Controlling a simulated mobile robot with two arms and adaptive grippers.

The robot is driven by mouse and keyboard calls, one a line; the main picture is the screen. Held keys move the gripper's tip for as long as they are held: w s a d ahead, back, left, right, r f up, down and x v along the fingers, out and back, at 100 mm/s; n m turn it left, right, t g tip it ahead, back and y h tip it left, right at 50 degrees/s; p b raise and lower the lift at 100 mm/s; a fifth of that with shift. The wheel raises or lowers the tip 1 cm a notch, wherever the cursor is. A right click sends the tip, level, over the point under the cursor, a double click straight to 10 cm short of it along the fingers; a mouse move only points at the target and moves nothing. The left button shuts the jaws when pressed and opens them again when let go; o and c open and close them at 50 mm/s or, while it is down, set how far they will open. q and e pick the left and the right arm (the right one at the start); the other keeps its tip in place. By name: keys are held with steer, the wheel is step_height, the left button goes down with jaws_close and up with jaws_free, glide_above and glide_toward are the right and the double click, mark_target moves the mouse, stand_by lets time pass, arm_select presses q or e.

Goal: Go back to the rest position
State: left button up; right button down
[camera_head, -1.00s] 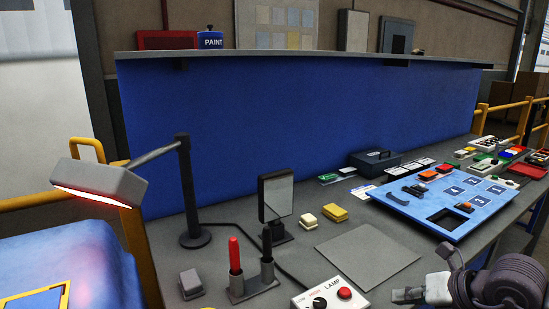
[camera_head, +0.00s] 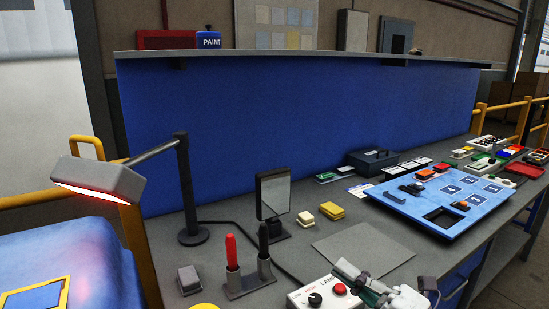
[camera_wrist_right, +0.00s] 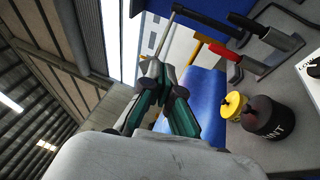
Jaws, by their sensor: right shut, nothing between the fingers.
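My right gripper (camera_head: 352,279) is at the bottom right of the head view, in front of the workbench's front part, beside the lamp control box (camera_head: 318,297). In the right wrist view its fingers (camera_wrist_right: 152,72) are together and empty. My left gripper is in neither view.
A grey mat (camera_head: 365,248) and a blue board (camera_head: 425,212) lie on the workbench. Paint pots (camera_wrist_right: 262,115) show in the wrist view.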

steer(key=w+d+f+m+t+h, duration=0.1)
steer(key=d+f+m+t+h, duration=0.3)
steer(key=m+h, duration=0.5)
steer(key=d+f+m+t+h, duration=0.25)
steer(key=d+m+h, duration=0.35)
steer(key=m, duration=0.4)
steer(key=s+d+f+m+g+h, duration=0.2)
steer(key=f+m+g, duration=0.1)
steer(key=f, duration=0.2)
steer(key=s+d+f+m+g+h, duration=0.2)
steer(key=f, duration=0.3)
steer(key=s+a+f+m+g+y, duration=0.1)
steer(key=s+a+f+g+y, duration=0.15)
steer(key=s+f+g, duration=0.5)
steer(key=s+a+f+m+g+y, duration=0.1)
steer(key=s+a+f+g, duration=0.25)
steer(key=s+f, duration=0.7)
step_height(320, 180, down, 26)
steer(key=s+g, duration=0.2)
steer(key=s, duration=0.1)
steer(key=s+d+f, duration=0.3)
steer(key=s+f, duration=1.1)
steer(key=s, duration=0.1)
steer(key=shift+s+d+g, duration=0.2)
steer(key=shift+s+g, duration=0.2)
steer(key=shift+g, duration=0.05)
